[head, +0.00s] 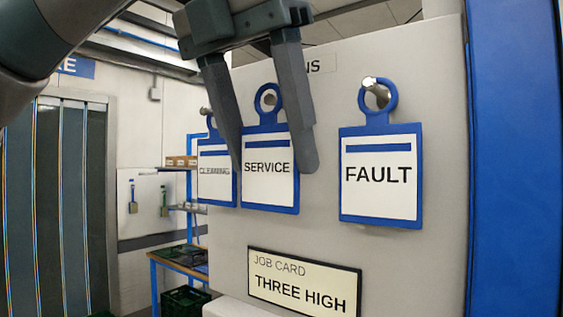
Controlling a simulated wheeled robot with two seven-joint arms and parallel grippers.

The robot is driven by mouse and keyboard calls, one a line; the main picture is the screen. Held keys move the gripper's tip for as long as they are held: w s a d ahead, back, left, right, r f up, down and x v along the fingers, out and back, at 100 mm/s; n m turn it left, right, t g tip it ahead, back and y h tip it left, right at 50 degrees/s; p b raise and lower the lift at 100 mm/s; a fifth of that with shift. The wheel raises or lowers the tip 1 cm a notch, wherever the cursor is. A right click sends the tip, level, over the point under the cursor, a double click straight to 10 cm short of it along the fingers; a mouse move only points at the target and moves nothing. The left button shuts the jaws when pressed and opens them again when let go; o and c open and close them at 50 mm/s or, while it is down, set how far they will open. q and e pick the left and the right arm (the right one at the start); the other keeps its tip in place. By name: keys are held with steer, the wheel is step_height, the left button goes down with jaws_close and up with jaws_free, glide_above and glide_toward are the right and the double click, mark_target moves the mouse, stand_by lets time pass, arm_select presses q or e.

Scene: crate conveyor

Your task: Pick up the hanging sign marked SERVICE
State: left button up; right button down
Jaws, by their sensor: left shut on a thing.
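The SERVICE sign (270,190) is a white card in a blue frame with a blue ring on top. It hangs upright in front of the grey panel, and a peg end shows in its ring. My left gripper (273,168) comes down from above with one finger at each side edge of the sign, and it is shut on the sign. The fingers cover parts of its side edges. I cannot tell whether the ring still rests on the peg. My right gripper is not in view.
The CLEANING sign (215,188) hangs close on the left, partly covered by my left finger. The FAULT sign (381,190) hangs on a peg to the right, with a gap between. A JOB CARD plate (304,283) reading THREE HIGH is below. A blue post (517,160) stands at right.

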arm_select(q)
steer(key=s+a+b, duration=0.4)
steer(key=s+a, duration=0.5)
steer(key=s, duration=0.3)
steer(key=shift+s+a+b, duration=0.2)
steer(key=shift+s+b, duration=0.1)
steer(key=shift+s, duration=0.05)
